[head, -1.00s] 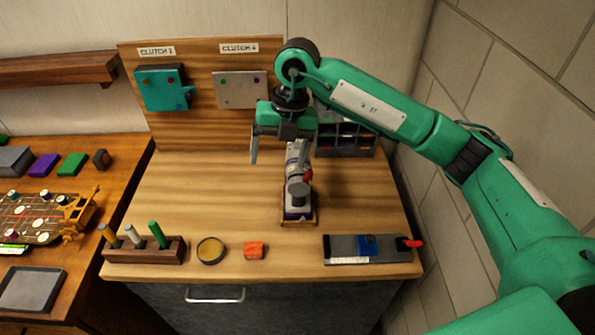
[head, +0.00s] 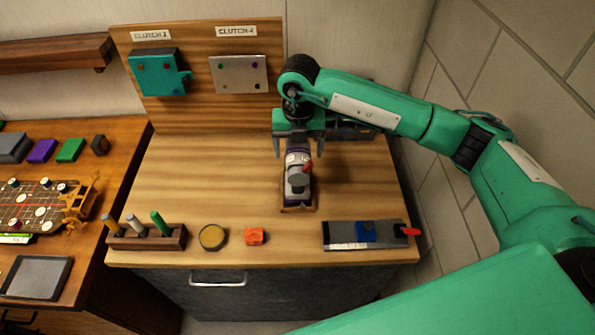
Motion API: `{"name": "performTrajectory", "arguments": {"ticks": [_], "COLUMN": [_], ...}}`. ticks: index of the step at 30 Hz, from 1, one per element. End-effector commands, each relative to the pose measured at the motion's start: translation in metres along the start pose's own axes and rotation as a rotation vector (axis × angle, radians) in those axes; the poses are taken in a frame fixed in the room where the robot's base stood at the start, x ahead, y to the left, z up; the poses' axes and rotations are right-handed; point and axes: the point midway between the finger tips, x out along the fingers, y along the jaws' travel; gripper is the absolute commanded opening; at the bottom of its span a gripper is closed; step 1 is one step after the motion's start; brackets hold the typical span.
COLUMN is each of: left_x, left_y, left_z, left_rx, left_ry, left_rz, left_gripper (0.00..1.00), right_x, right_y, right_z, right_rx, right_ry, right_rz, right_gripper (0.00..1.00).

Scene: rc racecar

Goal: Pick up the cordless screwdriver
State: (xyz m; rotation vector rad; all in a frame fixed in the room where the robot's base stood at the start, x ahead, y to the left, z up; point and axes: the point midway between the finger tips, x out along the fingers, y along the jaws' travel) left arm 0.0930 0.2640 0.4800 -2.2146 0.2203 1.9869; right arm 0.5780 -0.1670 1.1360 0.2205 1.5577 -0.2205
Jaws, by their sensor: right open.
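The cordless screwdriver (head: 297,178) stands in a small wooden-edged holder (head: 298,208) at the middle right of the workbench. Its body looks grey and purple, with a red part on its right side. My right gripper (head: 298,152) is open. Its two fingers point down on either side of the screwdriver's upper part, with gaps visible. From this view I cannot tell whether they touch it or how deep they reach. My left gripper is not in view.
A board (head: 200,110) stands behind. The bench's left middle is clear.

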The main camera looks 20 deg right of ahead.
Motion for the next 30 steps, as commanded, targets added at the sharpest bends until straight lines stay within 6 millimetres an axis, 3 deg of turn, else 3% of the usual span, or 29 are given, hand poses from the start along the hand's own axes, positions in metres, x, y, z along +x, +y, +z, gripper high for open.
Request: {"name": "performTrajectory", "arguments": {"ticks": [3,9,20,30], "left_x": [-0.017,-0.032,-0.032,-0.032], "left_y": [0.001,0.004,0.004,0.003], "left_z": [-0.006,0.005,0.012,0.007], "left_rx": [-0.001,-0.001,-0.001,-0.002], "left_ry": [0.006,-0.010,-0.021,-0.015], "left_rz": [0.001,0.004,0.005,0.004], "left_gripper": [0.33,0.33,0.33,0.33], "right_x": [0.009,0.033,0.044,0.042], "right_y": [0.001,0.001,0.002,0.002], "right_z": [-0.005,-0.006,-0.006,-0.005], "right_rx": [-0.001,0.000,-0.001,-0.001], "right_ry": [0.005,0.004,0.001,-0.002], "right_rz": [-0.003,-0.002,0.000,0.002], "right_gripper": [0.80,0.80,0.78,0.14]}}
